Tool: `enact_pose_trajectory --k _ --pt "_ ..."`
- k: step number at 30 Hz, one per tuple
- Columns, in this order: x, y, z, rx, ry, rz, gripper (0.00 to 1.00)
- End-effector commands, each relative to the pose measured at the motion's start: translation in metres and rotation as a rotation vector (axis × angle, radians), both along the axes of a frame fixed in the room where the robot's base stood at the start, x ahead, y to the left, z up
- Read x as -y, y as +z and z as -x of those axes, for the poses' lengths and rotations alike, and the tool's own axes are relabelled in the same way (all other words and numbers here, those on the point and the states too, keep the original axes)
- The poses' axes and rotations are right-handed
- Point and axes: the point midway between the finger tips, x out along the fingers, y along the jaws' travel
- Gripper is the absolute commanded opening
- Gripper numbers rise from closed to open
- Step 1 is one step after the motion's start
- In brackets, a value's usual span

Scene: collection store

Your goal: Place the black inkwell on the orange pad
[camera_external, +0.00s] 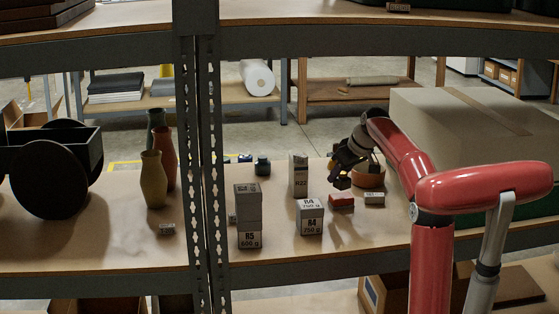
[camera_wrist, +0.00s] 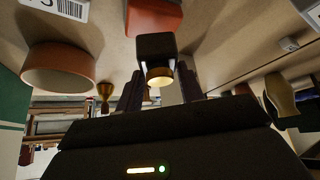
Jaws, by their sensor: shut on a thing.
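The black inkwell (camera_wrist: 155,48), a dark squarish block with a brass-coloured neck, is between the two fingers of my gripper (camera_wrist: 160,84) in the wrist view. My gripper is shut on it. In the external view my gripper (camera_external: 343,170) is over the right part of the shelf, with the small dark inkwell (camera_external: 341,183) below it. The orange pad (camera_external: 342,201), a low red-orange block, lies just below the inkwell in the picture. The pad also shows at the top of the wrist view (camera_wrist: 154,16), partly hidden by the inkwell. I cannot tell whether they touch.
Grey labelled blocks (camera_external: 311,219) and a taller stack (camera_external: 248,215) stand left of the pad. A small labelled block (camera_external: 374,198) sits to its right. An orange-brown round pot (camera_wrist: 58,68) is close by. A dark bottle (camera_external: 262,166) stands further back, and a metal post (camera_external: 209,150) rises at the left.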

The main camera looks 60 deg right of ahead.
Motion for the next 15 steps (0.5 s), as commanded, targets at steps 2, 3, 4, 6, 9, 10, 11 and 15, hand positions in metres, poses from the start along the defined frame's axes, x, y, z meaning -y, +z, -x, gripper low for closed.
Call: enact_pose_trajectory --k 2,3,4,6,9,10,11,15 --pt "0.000 -0.015 0.001 -0.001 -0.001 -0.002 0.13" --pt "0.000 -0.018 0.000 0.000 -0.001 -0.001 0.13" --pt "0.000 -0.020 0.001 -0.001 -0.001 -0.001 0.13" --pt "0.000 -0.022 0.001 0.000 -0.001 0.000 0.13" --pt "0.000 -0.021 0.000 0.001 -0.001 0.001 0.13" --pt "0.000 -0.021 0.000 0.001 -0.001 0.001 0.13" --pt "0.000 -0.021 0.000 0.001 -0.001 0.001 0.13" --pt "0.000 -0.024 0.000 0.000 0.000 0.000 0.13"
